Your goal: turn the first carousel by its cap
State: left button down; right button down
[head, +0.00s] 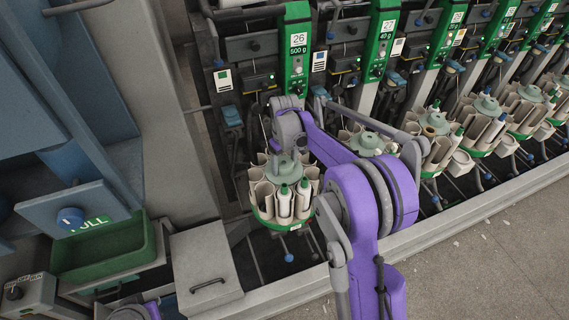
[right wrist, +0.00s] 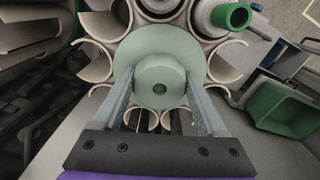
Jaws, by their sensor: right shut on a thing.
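The first carousel (head: 257,197) stands at the left end of the row, under the panel marked 26. It is a ring of cream open tubes on a green base, with white bobbins with green tips in the front tubes. My right gripper (right wrist: 160,88) is shut on the carousel's cap (right wrist: 159,66), a pale green round knob on a wide disc. One finger lies on each side of the knob in the right wrist view. In the head view my right arm comes down over the carousel and partly hides the cap. My left gripper is not visible.
More carousels (head: 436,140) stand in a row to the right, each below a green numbered panel (head: 297,50). A green bin (head: 105,250) and a grey lidded box (head: 204,268) stand at the left. A low grey rail (head: 470,204) runs along the front, with open floor beyond.

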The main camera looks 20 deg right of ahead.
jog(key=n+b, duration=0.1)
jog(key=n, duration=0.2)
jog(key=shift+n, duration=0.3)
jog(key=shift+d+n+b, duration=0.1)
jog(key=shift+n+b, duration=0.2)
jog(key=shift+n, duration=1.6)
jog(key=shift+w, duration=0.1)
grip_release()
notch_tip(320, 180, up, 11)
